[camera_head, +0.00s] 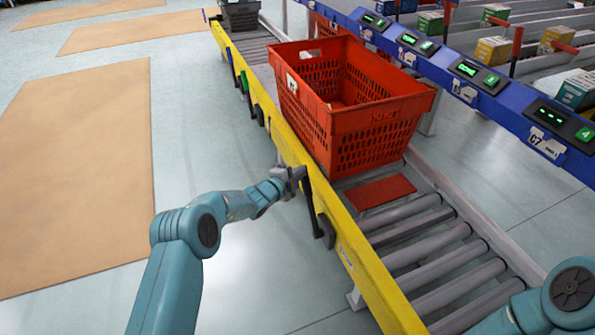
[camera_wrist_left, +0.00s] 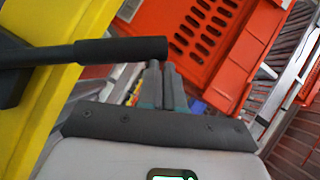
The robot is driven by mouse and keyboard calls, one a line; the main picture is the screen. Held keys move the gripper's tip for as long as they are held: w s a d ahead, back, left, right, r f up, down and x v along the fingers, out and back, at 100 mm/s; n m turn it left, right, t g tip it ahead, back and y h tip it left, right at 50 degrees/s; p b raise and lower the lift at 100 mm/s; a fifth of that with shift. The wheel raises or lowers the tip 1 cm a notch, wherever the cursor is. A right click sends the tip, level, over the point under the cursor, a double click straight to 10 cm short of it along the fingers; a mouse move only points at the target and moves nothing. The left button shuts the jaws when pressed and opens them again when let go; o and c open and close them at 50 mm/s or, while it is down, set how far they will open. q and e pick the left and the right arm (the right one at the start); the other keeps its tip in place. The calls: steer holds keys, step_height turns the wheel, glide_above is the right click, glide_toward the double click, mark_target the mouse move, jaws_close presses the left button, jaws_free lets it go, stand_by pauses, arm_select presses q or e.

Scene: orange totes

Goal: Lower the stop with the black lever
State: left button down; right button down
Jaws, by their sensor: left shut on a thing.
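The black lever (camera_head: 309,205) is on the outer side of the yellow conveyor rail (camera_head: 345,245). My left gripper (camera_head: 293,176) is at the lever's upper end, shut on it. In the left wrist view the lever (camera_wrist_left: 120,51) comes in from the left, and its end is at the tips of my left gripper (camera_wrist_left: 166,75). The fingertips are partly hidden behind the lever there. The stop, a red plate (camera_head: 380,192), lies across the rollers just in front of the orange tote (camera_head: 370,143). I cannot tell its exact tilt. My right gripper is out of view.
Bare rollers (camera_head: 430,255) run toward the front. A blue rail (camera_head: 480,95) with lit displays and shelves of boxes stands to the right. The floor (camera_head: 190,150) to the left is clear, with tan mats (camera_head: 80,180).

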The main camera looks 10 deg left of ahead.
arm_select(q)
steer(key=shift+w+a, duration=0.2)
steer(key=shift+a, duration=0.15)
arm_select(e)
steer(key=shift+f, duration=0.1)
